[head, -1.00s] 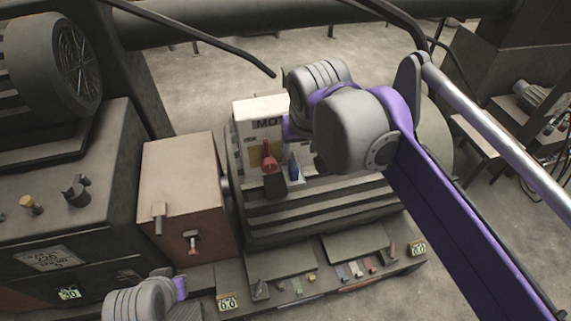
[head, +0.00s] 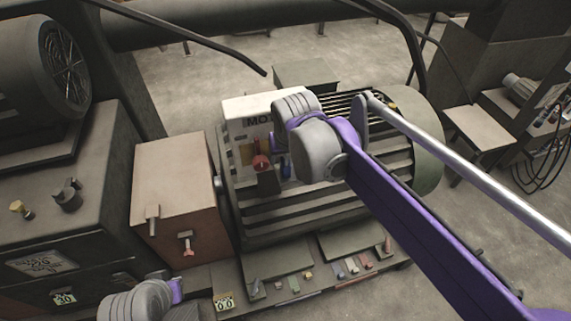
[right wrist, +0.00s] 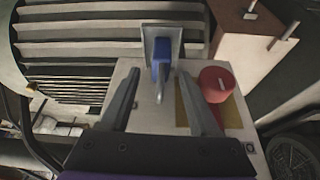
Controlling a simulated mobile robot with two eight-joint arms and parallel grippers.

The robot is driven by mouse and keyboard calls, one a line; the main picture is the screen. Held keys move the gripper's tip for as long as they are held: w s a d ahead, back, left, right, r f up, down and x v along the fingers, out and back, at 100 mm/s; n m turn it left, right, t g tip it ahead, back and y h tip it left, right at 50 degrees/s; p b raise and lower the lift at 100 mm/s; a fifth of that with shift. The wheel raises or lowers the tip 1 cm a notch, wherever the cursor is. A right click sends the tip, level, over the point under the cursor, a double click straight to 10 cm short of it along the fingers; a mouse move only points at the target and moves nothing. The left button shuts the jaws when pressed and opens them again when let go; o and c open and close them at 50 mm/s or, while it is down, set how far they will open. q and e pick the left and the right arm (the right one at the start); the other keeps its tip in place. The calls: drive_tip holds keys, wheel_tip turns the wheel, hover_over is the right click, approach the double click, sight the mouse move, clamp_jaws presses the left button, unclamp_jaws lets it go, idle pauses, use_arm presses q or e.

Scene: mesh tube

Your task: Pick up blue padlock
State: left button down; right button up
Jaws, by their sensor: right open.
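The blue padlock (head: 286,166) is at the front of a white motor box (head: 236,108), just right of a red round part (head: 261,161). In the right wrist view the blue padlock (right wrist: 161,56) is upright in the picture, in front of a grey plate (right wrist: 160,38). My right gripper (right wrist: 158,73) is open, its two fingers on either side of the padlock's line, with nothing held. Whether the fingers reach around it is unclear. In the head view my right wrist hides the fingers. Only a link of my left arm shows at the bottom left; its gripper is out of sight.
The red round part (right wrist: 216,84) is close beside the right-hand finger in the wrist view. The ribbed motor (head: 300,205) lies below and behind the box. A brown box (head: 180,190) stands to the left. Several small coloured items lie on the base ledge (head: 320,270).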

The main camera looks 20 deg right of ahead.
clamp_jaws()
drive_tip(key=shift+r, duration=0.15)
idle(0.4)
